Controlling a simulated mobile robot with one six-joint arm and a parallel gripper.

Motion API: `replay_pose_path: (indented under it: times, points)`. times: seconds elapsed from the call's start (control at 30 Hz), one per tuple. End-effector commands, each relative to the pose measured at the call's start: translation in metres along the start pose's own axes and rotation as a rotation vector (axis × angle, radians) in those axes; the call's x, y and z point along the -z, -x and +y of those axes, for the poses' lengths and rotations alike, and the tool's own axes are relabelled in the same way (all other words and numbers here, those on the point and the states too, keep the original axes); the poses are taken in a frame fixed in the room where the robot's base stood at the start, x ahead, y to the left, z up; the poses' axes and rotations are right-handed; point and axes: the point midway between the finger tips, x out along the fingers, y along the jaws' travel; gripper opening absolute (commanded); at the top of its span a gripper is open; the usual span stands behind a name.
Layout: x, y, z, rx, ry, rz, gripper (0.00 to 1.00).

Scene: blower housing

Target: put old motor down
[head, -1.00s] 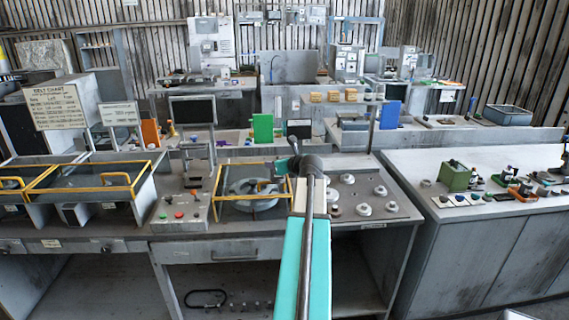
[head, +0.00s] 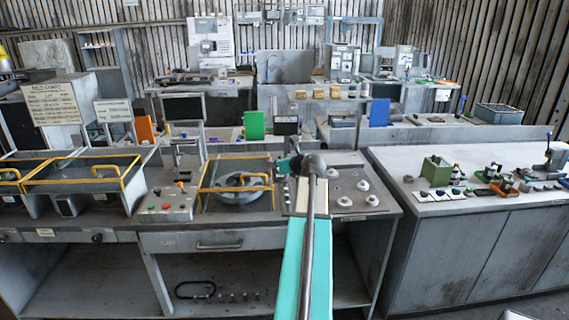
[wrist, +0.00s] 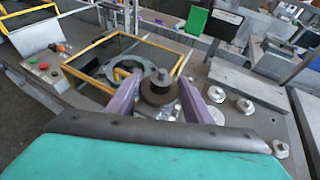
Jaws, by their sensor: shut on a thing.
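In the wrist view the old motor (wrist: 158,88), a dark round body with a short upright shaft, sits between the two purple fingers of my gripper (wrist: 163,97). My gripper is shut on it. The motor hangs in front of the bench top, right of the round grey blower housing (wrist: 130,74); its underside and its gap to the surface are hidden. In the head view my arm's end covers the gripper and motor. The housing (head: 240,190) shows there just left of my arm, inside a yellow-edged frame.
Several pale round knobs (head: 345,201) stand on the bench right of my arm. A control box (head: 167,203) with coloured buttons and yellow-railed bins (head: 85,185) lie to the left. A separate bench (head: 470,225) with a green box (head: 437,170) stands at right.

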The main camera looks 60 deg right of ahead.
Motion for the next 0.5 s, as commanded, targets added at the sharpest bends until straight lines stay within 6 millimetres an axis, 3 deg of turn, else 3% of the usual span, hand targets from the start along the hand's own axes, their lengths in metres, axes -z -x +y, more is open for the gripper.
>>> replay_pose_path:
  times: [0.27,0.5]
  points:
    - [-0.002,-0.004,0.006,-0.009,0.003,-0.002,0.10]
    - [-0.005,-0.015,0.030,-0.039,0.016,-0.002,0.10]
